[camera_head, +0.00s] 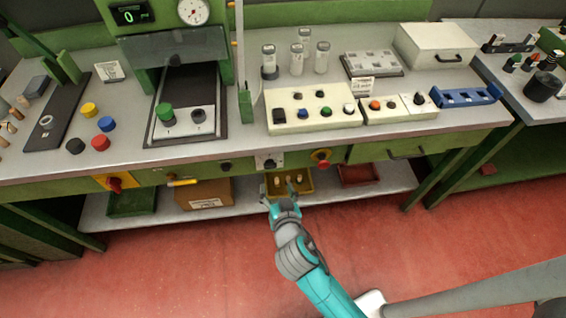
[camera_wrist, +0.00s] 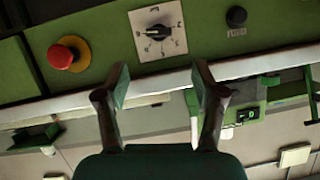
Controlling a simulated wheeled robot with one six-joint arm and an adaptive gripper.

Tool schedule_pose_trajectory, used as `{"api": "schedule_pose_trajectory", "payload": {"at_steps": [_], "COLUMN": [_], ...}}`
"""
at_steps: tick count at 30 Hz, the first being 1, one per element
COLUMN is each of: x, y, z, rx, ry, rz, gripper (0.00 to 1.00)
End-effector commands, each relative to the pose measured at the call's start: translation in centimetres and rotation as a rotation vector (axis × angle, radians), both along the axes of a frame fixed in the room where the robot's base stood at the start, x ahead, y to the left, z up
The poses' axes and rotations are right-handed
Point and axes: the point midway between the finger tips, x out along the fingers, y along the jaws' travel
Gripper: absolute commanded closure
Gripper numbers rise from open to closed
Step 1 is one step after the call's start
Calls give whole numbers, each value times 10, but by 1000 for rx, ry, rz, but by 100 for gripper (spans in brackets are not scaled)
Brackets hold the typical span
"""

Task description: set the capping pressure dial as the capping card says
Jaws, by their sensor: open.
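A dial, a black knob on a pale square plate with marks around it, is on the green front of the bench in the head view (camera_head: 269,162). It also shows upside down at the top of the wrist view (camera_wrist: 158,31), where its white pointer line seems to lie towards the left. My gripper (camera_head: 279,193) is open and empty, below and in front of the dial, apart from it. Its two fingers also show in the wrist view (camera_wrist: 160,82). Small pale cards stand on the bench, one at the left (camera_head: 109,71) and one at the tray (camera_head: 362,86); their writing is too small to read.
A red push button on a yellow base (camera_head: 321,157) and a black knob (camera_head: 225,166) flank the dial. Another red switch (camera_head: 115,184) is further left. The bench edge (camera_head: 200,150) juts above the panel. A yellow bin (camera_head: 306,184) stands on the low shelf behind my gripper.

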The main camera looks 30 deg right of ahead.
Motion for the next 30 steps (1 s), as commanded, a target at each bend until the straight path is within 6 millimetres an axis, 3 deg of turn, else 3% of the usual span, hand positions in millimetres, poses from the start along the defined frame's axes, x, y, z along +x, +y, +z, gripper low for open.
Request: {"api": "schedule_pose_trajectory", "payload": {"at_steps": [8, 21, 30], "x": [23, 86, 99], "y": [-5, -21, -24], "z": [-7, -34, -40], "rx": [3, 3, 2], "ry": [-1, -1, -2], "rz": [-9, -7, -5], "gripper": [31, 31, 31]}}
